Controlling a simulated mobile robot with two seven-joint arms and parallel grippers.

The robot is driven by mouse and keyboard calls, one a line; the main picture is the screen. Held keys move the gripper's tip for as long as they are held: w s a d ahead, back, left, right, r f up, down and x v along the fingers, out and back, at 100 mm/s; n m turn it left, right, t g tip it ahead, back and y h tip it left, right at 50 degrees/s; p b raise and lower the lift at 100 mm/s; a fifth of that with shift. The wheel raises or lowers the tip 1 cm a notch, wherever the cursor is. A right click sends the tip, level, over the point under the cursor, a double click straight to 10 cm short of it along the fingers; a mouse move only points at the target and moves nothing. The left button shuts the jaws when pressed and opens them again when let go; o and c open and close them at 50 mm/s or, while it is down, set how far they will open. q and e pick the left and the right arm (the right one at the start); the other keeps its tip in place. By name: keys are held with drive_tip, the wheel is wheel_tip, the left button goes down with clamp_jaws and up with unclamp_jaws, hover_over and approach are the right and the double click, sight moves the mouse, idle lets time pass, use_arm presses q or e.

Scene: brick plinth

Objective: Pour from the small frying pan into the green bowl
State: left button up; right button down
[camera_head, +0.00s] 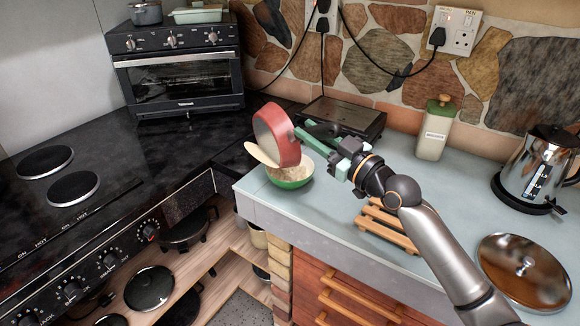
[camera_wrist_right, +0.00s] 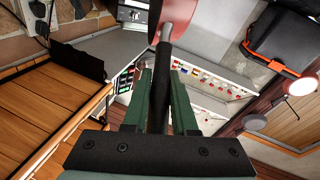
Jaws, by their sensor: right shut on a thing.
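The small red frying pan (camera_head: 283,136) is tipped steeply on its side above the green bowl (camera_head: 291,184), with its opening facing left. A pale cream sheet (camera_head: 261,154) hangs at the pan's lower rim, over the bowl's left edge. Similar pale stuff shows inside the bowl, which stands upright near the counter's corner. My right gripper (camera_head: 318,148) is shut on the pan's black handle, right of the pan. In the right wrist view the handle (camera_wrist_right: 161,95) runs between the green fingers, with part of the red pan (camera_wrist_right: 156,22) at the top. My left gripper is out of view.
A dark flat appliance (camera_head: 345,117) stands behind the gripper. A wooden rack (camera_head: 385,229) lies below my right arm. A canister (camera_head: 435,130), kettle (camera_head: 540,165) and metal lid (camera_head: 522,268) are to the right. A black hob (camera_head: 110,170) lies left, beyond the counter edge.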

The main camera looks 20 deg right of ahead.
drive_tip(key=shift+w+d+r+m+b, duration=0.1)
drive_tip(key=shift+d+r+m+b, duration=0.1)
drive_tip(key=shift+d+m, duration=0.15)
drive_tip(key=shift+w+d+r+m+b, duration=0.15)
drive_tip(key=shift+d+m, duration=0.1)
drive_tip(key=shift+d, duration=0.2)
drive_tip(key=shift+w+d+f+m+t+b, duration=0.1)
drive_tip(key=shift+w+d+m+t+b, duration=0.1)
drive_tip(key=shift+d+m+b, duration=0.25)
drive_tip(key=shift+w+d+f+m+t+b, duration=0.1)
drive_tip(key=shift+d+m+t+b, duration=0.15)
drive_tip(key=shift+d+m, duration=0.4)
drive_tip(key=shift+w+d+f+m+t+h+b, duration=0.2)
drive_tip(key=shift+d+m+b, duration=0.4)
drive_tip(key=shift+d, duration=0.2)
drive_tip(key=shift+w+d+f+m+t+h+b, duration=0.1)
drive_tip(key=shift+w+d+m+h+b, duration=0.1)
drive_tip(key=shift+d+m+b, duration=0.4)
idle(0.5)
